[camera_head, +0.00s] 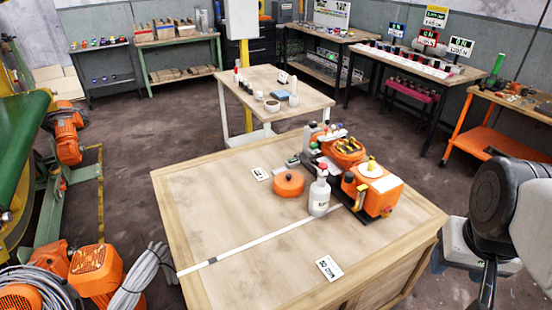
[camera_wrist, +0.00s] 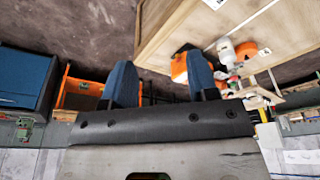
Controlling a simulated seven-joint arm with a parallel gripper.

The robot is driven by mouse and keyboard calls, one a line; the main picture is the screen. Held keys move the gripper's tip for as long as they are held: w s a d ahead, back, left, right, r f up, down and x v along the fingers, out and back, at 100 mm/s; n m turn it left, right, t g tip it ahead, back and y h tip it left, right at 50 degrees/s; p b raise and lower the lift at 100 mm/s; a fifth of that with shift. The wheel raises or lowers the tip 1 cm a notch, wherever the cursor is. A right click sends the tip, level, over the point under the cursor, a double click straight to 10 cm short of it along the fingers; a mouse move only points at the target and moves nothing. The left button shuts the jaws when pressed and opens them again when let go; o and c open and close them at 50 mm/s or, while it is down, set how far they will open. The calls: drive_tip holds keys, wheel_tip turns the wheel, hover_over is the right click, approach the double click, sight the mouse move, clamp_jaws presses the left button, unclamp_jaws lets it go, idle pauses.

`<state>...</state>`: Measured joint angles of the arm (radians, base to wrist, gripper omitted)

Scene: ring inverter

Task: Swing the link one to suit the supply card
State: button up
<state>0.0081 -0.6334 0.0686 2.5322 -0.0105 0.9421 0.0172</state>
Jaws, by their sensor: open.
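My gripper (camera_wrist: 161,78) shows in the wrist view with two blue fingers apart and nothing between them. In the head view my arm is at the right edge, clear of the workbench. An orange motor unit (camera_head: 382,190) sits on a dark base at the right of the bench, with an orange round part (camera_head: 348,150) behind it. The link is too small to make out. One small white card (camera_head: 261,174) lies at the back left of the bench, another white card (camera_head: 328,268) near the front. Their print is too small to read surely, so I cannot tell which is the supply card.
A white bottle with a red cap (camera_head: 319,197) and an orange round lid (camera_head: 288,183) stand left of the motor unit. A pale strip (camera_head: 250,243) runs across the wooden bench (camera_head: 215,210). The bench's left and front are mostly clear. A smaller table (camera_head: 262,82) stands behind.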

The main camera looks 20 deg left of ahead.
drive_tip(key=shift+c, duration=0.3)
drive_tip(key=w+a+r+m, duration=0.1)
drive_tip(key=w+r, duration=0.2)
drive_tip(key=w, duration=0.5)
drive_tip(key=w+a+r+m, duration=0.1)
drive_tip(key=w+a+r, duration=0.1)
drive_tip(key=w, duration=0.7)
drive_tip(key=m+g, duration=0.3)
drive_tip(key=m, duration=0.4)
hover_over(339, 143)
drive_tip(key=f, duration=1.7)
drive_tip(key=shift+d+f, duration=0.1)
drive_tip(key=shift+d, duration=0.1)
drive_tip(key=shift+w+a+f, duration=0.15)
drive_tip(key=shift+w+f, duration=0.05)
drive_tip(key=shift+f, duration=0.05)
drive_tip(key=shift+f, duration=0.1)
drive_tip(key=shift+f, duration=3.8)
